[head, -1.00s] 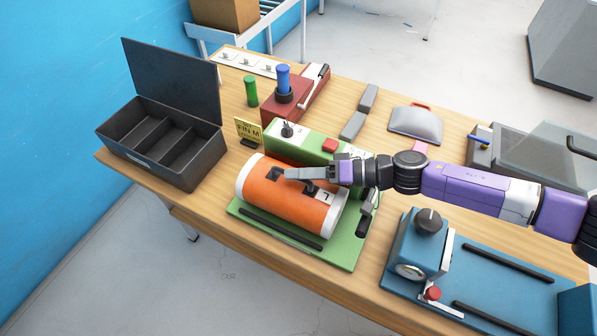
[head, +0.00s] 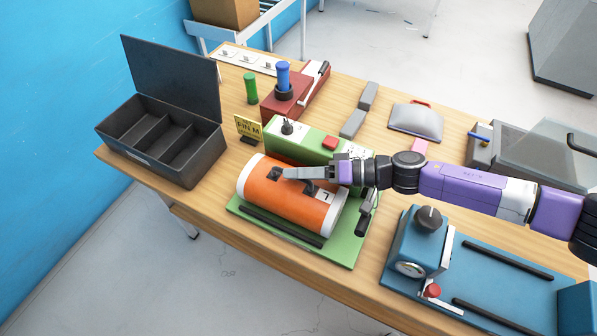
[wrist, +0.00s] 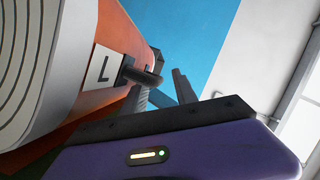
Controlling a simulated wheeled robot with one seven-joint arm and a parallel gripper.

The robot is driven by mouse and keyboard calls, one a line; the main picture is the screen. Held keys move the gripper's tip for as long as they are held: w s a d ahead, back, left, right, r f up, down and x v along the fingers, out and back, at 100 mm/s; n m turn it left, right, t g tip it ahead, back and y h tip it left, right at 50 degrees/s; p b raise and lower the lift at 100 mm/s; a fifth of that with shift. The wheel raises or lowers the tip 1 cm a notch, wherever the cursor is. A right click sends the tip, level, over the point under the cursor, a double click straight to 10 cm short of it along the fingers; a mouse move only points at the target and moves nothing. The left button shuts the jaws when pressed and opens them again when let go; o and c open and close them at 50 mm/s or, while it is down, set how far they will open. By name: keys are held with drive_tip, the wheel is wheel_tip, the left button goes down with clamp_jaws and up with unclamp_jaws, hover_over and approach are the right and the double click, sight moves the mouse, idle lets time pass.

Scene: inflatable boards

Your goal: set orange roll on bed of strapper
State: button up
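The orange roll (head: 283,200) has pale ends, a label marked L and black fittings. It lies on its side on the flat bed (head: 345,243) of the green machine (head: 302,141), behind a black rail. It also fills the left of the wrist view (wrist: 121,35). My gripper (head: 300,180) reaches in from the right over the roll's top. In the wrist view its two fingers (wrist: 162,95) stand apart near the black loop handle (wrist: 143,76) by the label, and I see a gap beside the loop. No name on the green machine is readable.
A blue machine (head: 427,243) with a gauge and an empty railed bed (head: 510,280) stands at the right front. An open black compartment box (head: 160,142) stands at the left. A red machine (head: 293,95), a yellow sign (head: 248,128) and grey blocks (head: 353,123) are behind.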

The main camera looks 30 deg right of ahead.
drive_tip(key=shift+r, duration=0.1)
drive_tip(key=shift+r, duration=0.3)
drive_tip(key=shift+s+d+r, duration=0.15)
drive_tip(key=shift+d+r, duration=0.05)
drive_tip(key=shift+d, duration=0.05)
drive_tip(key=b+v, duration=0.2)
drive_tip(key=v, duration=0.9)
drive_tip(key=shift+s+d+r+b, duration=0.15)
drive_tip(key=shift+r+b, duration=0.05)
drive_tip(key=shift+b, duration=0.1)
